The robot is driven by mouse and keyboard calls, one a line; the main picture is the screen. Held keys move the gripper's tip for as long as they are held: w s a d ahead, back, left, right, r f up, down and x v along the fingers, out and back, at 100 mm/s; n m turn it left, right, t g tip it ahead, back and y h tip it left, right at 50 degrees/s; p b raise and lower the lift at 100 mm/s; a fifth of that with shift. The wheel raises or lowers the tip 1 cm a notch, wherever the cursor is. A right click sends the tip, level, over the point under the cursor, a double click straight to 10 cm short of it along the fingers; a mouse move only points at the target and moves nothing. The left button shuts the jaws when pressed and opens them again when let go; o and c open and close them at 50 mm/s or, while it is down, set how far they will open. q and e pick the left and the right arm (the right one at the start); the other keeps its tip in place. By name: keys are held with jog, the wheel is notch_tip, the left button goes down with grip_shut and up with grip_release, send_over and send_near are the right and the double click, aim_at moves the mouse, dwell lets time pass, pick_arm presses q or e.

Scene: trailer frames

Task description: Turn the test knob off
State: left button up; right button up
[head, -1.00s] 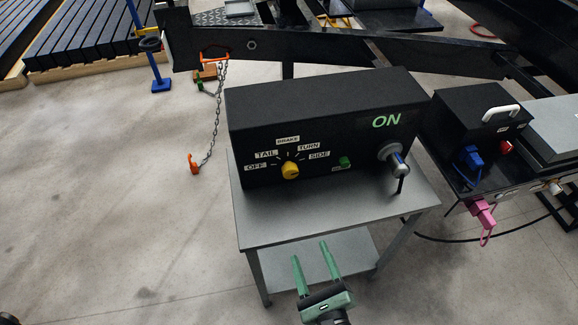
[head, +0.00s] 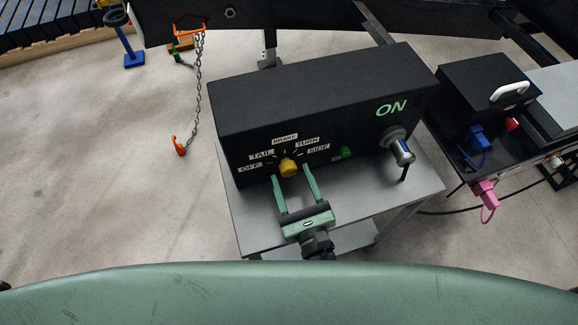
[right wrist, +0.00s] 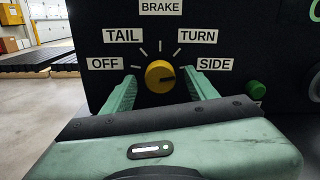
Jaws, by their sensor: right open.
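The yellow test knob (head: 289,168) is on the front of a black box (head: 320,105). Labels OFF, TAIL, BRAKE, TURN and SIDE arc around it; OFF (head: 250,167) is at the left. In the right wrist view, a dark mark on the knob (right wrist: 159,76) points right, roughly toward SIDE (right wrist: 214,64). My green right gripper (head: 290,173) is open, with one finger on each side of the knob. Gaps show between the fingers and the knob in the right wrist view, so it does not grip it. My left gripper is not in view.
The box stands on a grey metal cart (head: 385,200). A green button (head: 346,152) and a silver and blue connector (head: 399,146) are to the knob's right. A chain with an orange hook (head: 179,146) hangs at the left.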

jog(key=shift+x, duration=1.1)
jog(key=shift+w+f, duration=0.1)
jog(key=shift+w, duration=0.05)
grip_shut()
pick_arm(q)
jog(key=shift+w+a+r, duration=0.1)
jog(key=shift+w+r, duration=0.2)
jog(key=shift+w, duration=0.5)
